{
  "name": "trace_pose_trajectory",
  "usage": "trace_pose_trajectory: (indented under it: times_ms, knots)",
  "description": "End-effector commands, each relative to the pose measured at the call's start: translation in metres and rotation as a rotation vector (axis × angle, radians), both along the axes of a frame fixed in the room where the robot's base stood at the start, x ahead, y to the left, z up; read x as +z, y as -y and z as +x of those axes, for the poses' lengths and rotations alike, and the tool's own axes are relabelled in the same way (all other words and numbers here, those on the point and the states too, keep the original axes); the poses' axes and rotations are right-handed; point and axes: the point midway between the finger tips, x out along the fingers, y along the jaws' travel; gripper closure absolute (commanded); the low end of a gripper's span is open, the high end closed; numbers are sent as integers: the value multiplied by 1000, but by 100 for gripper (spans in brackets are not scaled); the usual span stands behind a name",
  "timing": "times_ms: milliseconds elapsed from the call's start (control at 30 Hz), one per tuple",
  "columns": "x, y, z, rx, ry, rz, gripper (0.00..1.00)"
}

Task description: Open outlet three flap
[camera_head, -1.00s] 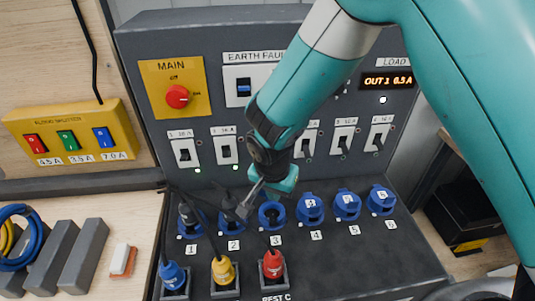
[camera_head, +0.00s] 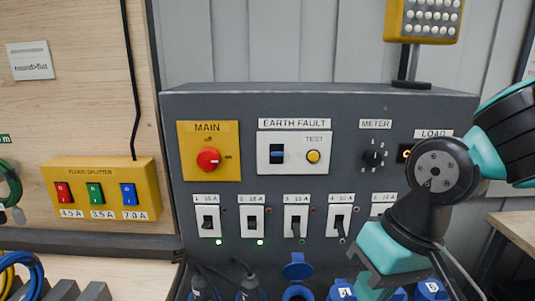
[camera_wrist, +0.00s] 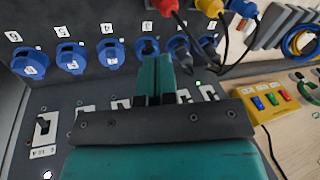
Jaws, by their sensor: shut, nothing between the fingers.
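Outlet three (camera_head: 298,293) is a blue round socket on the panel's lower front, cut by the bottom edge of the head view. Its blue flap (camera_head: 297,266) stands raised above it, apart from my gripper. In the wrist view outlet three (camera_wrist: 147,46) lies just beyond the fingertips, and its flap is hidden behind the fingers. My gripper (camera_wrist: 155,58) is shut and empty. In the head view its teal body is to the right of outlet three, over the right-hand outlets; its tips are unclear.
Outlets four (camera_wrist: 110,53), five (camera_wrist: 72,57) and six (camera_wrist: 28,62) have their flaps down. Black plugs stand in outlets one and two, with cables. Breaker switches (camera_head: 296,222) line the upright face; green lamps glow under one and two. A yellow flood splitter (camera_head: 100,187) is left.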

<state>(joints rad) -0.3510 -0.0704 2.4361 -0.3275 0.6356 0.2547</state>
Motion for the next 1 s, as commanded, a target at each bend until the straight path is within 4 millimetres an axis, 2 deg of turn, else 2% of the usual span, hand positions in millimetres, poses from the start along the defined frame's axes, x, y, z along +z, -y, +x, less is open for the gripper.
trace_pose_trajectory:
  times_ms: [33,100,200,333,433,567,800,900,1000]
  knots:
    - [-3,5,-16,65,25,24,100]
    - [0,10,-35,157,47,47,100]
    - [3,13,-53,247,72,68,100]
    - [5,14,-62,295,83,77,100]
    - [3,13,-59,308,93,80,100]
    - [-17,4,-31,401,204,98,100]
    - [-79,-11,59,752,632,0,100]
    - [-95,-12,85,870,763,-80,100]
    - [-103,-11,99,943,839,-139,100]
